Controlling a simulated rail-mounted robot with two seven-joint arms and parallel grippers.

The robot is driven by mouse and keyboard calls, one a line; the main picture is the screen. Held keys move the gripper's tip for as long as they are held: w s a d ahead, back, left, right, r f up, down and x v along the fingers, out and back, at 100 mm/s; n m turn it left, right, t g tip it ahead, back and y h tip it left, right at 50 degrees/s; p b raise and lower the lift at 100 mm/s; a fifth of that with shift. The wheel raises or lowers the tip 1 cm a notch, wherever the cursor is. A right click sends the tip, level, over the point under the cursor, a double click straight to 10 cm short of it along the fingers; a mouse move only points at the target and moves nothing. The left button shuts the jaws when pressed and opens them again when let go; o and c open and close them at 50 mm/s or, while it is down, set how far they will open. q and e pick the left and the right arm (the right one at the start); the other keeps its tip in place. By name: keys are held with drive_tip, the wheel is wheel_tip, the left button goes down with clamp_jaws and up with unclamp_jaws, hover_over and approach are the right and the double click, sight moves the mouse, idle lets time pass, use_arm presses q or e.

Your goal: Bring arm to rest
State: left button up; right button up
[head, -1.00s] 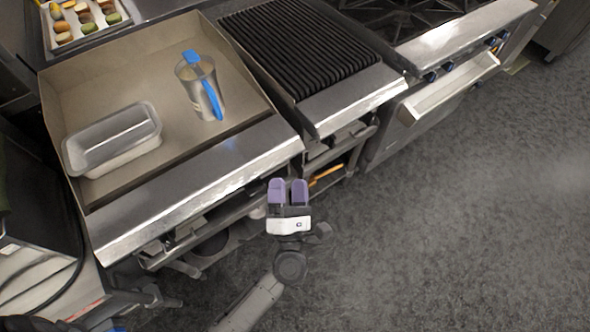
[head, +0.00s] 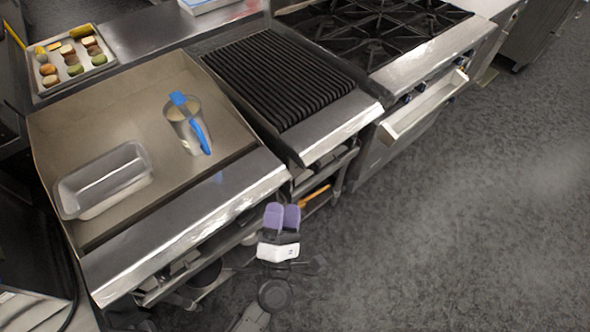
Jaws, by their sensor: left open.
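My left gripper (head: 282,217) is in the head view at the lower middle, with two purple finger pads slightly apart. It is open and holds nothing. It hangs in front of the counter's front edge, over the grey floor, apart from the appliances in the picture. My left arm runs down from it and out of the bottom edge. My right gripper is not in view.
A flat griddle (head: 150,82) at left holds a metal loaf pan (head: 103,180) and a metal pitcher with a blue handle (head: 187,124). A ribbed grill (head: 280,80) and a stove (head: 375,27) stand beside it. A tray of pastries (head: 98,71) lies behind. The floor (head: 450,230) at right is clear.

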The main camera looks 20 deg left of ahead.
use_arm(q)
drive_tip(key=s+d+f+m+g+h, duration=0.1)
drive_tip(key=d+f+m+g+h, duration=0.2)
drive_tip(key=d+m+g+h, duration=0.65)
drive_tip(key=s+d+f+m+g+h, duration=0.1)
drive_tip(key=d+f+m+h, duration=0.4)
drive_tip(key=m, duration=1)
drive_tip(key=s+a+f+m+g+y, duration=0.1)
drive_tip(key=s+a+f+g+y, duration=0.35)
drive_tip(key=s+a, duration=0.6)
drive_tip(key=s+a+f+m+g+y, duration=0.2)
drive_tip(key=s+a+f+g+y, duration=0.25)
drive_tip(key=s+a, duration=0.6)
wheel_tip(320, 180, up, 36)
drive_tip(key=w+a+p, duration=0.1)
drive_tip(key=p, duration=3.6)
drive_tip(key=shift+w+a+r, duration=0.25)
drive_tip(key=shift+w+a, duration=0.1)
drive_tip(key=shift+w, duration=0.05)
